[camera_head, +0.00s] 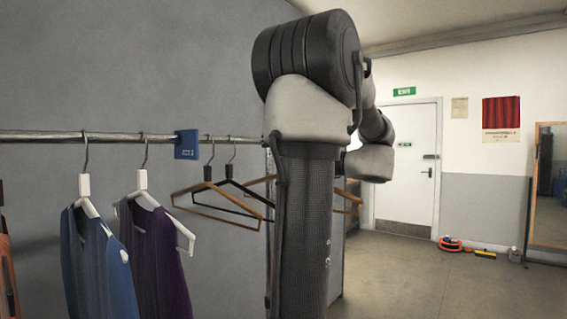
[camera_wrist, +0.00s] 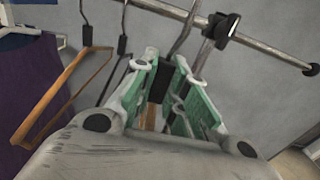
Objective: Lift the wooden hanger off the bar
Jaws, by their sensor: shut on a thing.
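In the wrist view my gripper (camera_wrist: 168,72) has its green-padded fingers shut on the black neck block of a wooden hanger (camera_wrist: 152,116). A little tan wood shows between the fingers; the rest of this hanger is hidden by them. Its metal hook rises from the block to the bar (camera_wrist: 270,48) and crosses it in the picture; I cannot tell whether it bears on the bar. In the head view my arm hides the gripper, and a wooden hanger end (camera_head: 348,202) shows to the arm's right. The bar (camera_head: 50,135) runs in from the left.
Another wooden hanger (camera_head: 190,192) and a black hanger (camera_head: 238,208) hang close to the left of my arm. A blue tag (camera_head: 187,144), a purple garment (camera_head: 160,260) and a blue garment (camera_head: 110,270) are farther left. Open floor (camera_head: 420,280) lies at right.

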